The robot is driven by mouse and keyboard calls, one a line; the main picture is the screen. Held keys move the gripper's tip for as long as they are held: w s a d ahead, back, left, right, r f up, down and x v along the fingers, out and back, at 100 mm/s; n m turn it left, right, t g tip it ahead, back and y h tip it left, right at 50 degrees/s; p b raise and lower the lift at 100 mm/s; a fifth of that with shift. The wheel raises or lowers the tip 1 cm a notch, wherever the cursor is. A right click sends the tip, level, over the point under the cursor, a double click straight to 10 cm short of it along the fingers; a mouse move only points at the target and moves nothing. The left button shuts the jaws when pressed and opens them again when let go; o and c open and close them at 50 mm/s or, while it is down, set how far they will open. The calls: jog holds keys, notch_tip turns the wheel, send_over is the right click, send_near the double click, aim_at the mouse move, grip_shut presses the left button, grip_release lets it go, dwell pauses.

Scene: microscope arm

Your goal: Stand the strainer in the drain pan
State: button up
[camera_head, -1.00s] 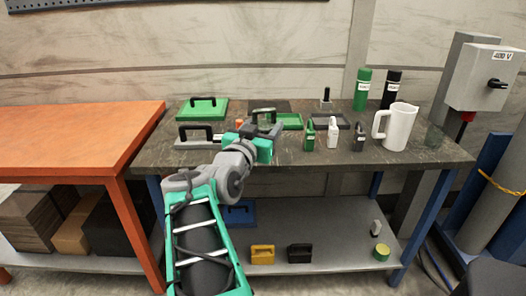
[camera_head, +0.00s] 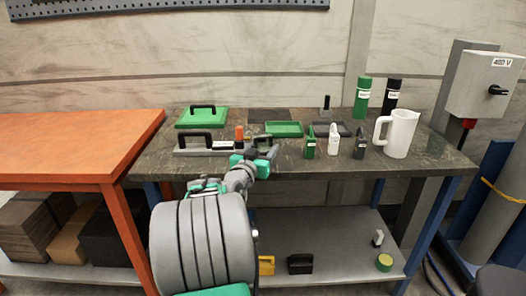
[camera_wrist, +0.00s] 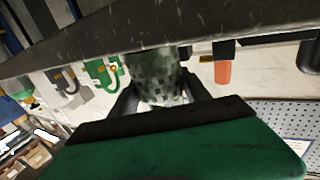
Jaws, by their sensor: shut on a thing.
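My gripper (camera_head: 266,150) is near the front edge of the dark workbench top. In the wrist view its two dark fingers (camera_wrist: 160,88) are shut on a mottled green-grey cylinder, which looks like the strainer (camera_wrist: 160,72). In the head view the strainer cannot be made out clearly at the gripper. A shallow green tray (camera_head: 284,136) lies on the bench just behind the gripper, and a shallow dark grey tray (camera_head: 345,130) lies to its right. No label shows which tray is the drain pan.
Small green (camera_head: 310,146), white (camera_head: 333,141) and dark (camera_head: 360,145) containers stand right of my gripper. A white jug (camera_head: 400,135) stands farther right. A grey block with a black handle (camera_head: 195,138) and an orange-topped item (camera_head: 239,133) stand left. A green lidded box (camera_head: 202,117) is behind.

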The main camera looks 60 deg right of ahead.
jog(key=shift+f+b, duration=0.25)
jog(key=shift+b, duration=0.1)
jog(key=o, duration=1.6)
jog(key=shift+r, duration=0.15)
jog(key=shift+r+p, duration=0.15)
jog(key=shift+p, duration=0.65)
jog(key=shift+s+a+b, duration=0.1)
jog(key=shift+a+b, duration=0.25)
jog(key=shift+a, duration=3.55)
